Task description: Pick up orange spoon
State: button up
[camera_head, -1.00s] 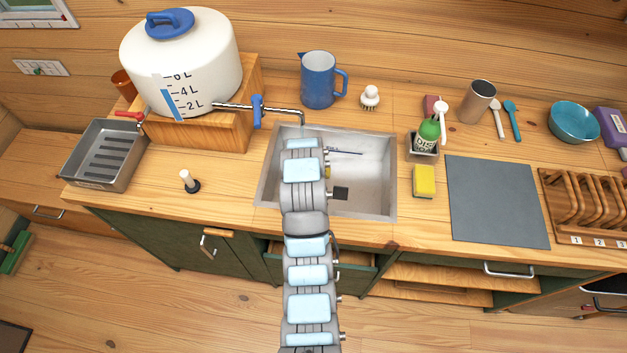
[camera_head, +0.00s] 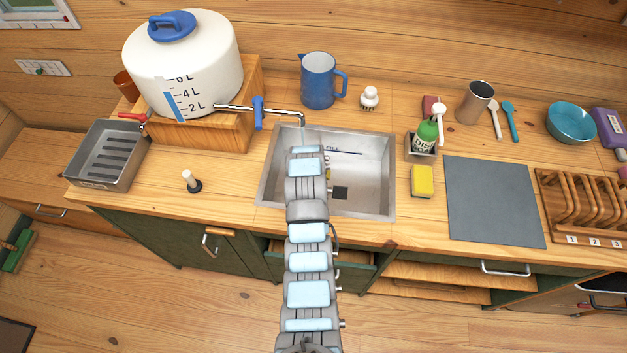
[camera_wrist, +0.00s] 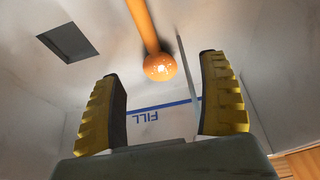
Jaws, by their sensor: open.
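The orange spoon (camera_wrist: 161,67) lies in the metal sink (camera_head: 378,170). In the wrist view its rounded end faces me and its handle runs up past the top edge. My gripper (camera_wrist: 162,68) is open, with one yellow-ridged finger on each side of the spoon's rounded end in the picture. I see no contact, and cannot tell how far the fingertips are above it. In the head view my arm reaches over the sink and hides the spoon and most of my gripper.
The sink walls surround my gripper, with a square dark drain (camera_wrist: 68,42) at upper left in the wrist view. A faucet (camera_head: 285,110) reaches over the sink's back edge. A yellow sponge (camera_head: 422,181) and green soap bottle (camera_head: 427,134) stand to the right.

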jog(key=shift+w+d+f+p, duration=0.15)
jog(key=shift+w+f+p, duration=0.1)
jog(key=shift+w+f, duration=0.25)
jog(key=shift+w+d+f+p, duration=0.15)
jog(key=shift+w+f+p, duration=0.15)
jog(key=shift+f, duration=0.35)
jog(key=shift+x, duration=0.95)
jog(key=c, duration=1)
